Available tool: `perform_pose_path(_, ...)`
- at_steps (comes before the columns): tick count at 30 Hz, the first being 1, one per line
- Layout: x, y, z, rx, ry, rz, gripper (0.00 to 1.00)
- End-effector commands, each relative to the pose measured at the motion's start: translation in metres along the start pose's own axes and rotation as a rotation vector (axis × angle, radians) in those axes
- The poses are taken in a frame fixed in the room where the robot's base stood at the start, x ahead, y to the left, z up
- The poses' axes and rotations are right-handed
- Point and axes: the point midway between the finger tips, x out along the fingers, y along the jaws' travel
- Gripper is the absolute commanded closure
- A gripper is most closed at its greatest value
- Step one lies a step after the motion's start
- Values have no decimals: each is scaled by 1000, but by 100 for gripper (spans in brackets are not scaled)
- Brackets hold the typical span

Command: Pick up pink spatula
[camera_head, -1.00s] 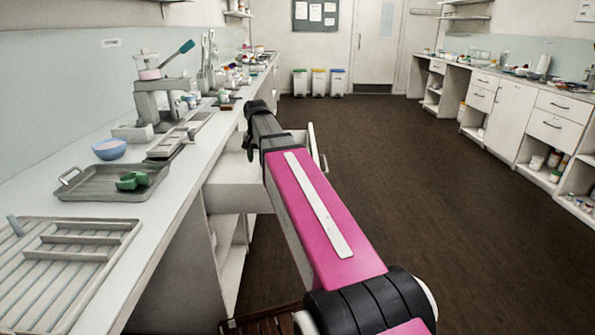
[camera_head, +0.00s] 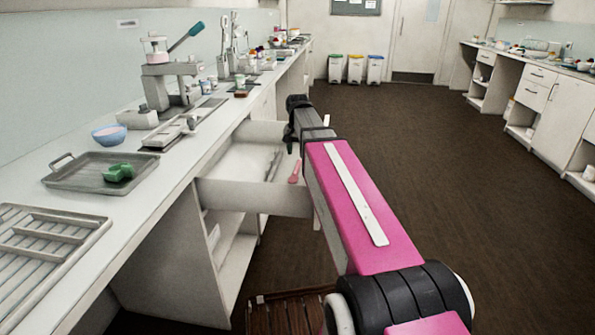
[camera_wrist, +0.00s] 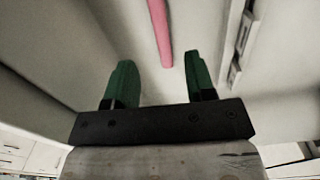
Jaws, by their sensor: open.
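The pink spatula (camera_head: 295,171) lies in the open drawer (camera_head: 254,197), mostly hidden by the drawer front and my arm in the head view. In the wrist view its pink handle (camera_wrist: 161,34) runs lengthwise ahead of my gripper, roughly between the lines of the two fingers. My gripper (camera_wrist: 158,80) has green fingertips spread apart with nothing between them. The spatula looks beyond the tips, not touched. In the head view my gripper (camera_head: 290,142) hangs over the drawer, small and dark.
A grey tray (camera_head: 75,182) with a green object (camera_head: 118,172), a blue bowl (camera_head: 109,134) and a press (camera_head: 172,80) stand on the left counter. Drawer walls lie close on both sides of my gripper. The floor to the right is clear.

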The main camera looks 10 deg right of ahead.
Motion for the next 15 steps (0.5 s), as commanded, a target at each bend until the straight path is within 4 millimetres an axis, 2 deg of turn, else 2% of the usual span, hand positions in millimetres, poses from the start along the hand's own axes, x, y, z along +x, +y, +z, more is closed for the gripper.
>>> perform_pose_path(3,12,0,0,0,-1,0,50)
perform_pose_path(10,23,-1,-1,0,0,0,50)
perform_pose_path(15,43,-2,-3,0,-2,1,50)
